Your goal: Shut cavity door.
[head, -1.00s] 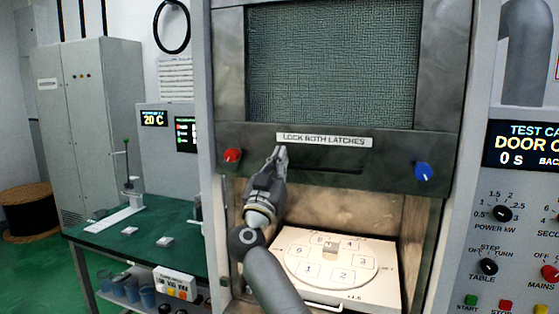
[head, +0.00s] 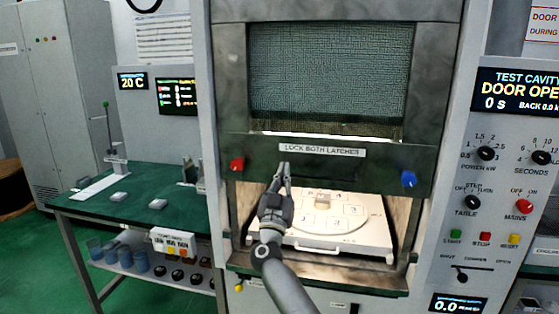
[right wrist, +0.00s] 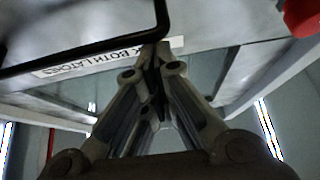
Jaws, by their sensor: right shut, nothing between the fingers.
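The cavity door (head: 390,155) is a dark framed panel with a mesh window (head: 330,70). It hangs partly lowered; its lower edge is above the cavity floor and the cavity (head: 245,200) shows open beneath. A label reading LOCK BOTH LATCHES (head: 321,150) is on its lower panel, between a red knob (head: 237,164) and a blue knob (head: 408,179). My right gripper (head: 283,166) is shut and empty, fingertips at the lower panel just below the label. In the right wrist view, its fingertips (right wrist: 152,52) are by a black bar (right wrist: 85,48); contact is unclear. My left gripper is out of view.
A white tray (head: 320,240) with a numbered turntable and small block sits in the cavity. A control panel (head: 500,200) at right reads door open. A green bench (head: 150,205) with small items stands at left.

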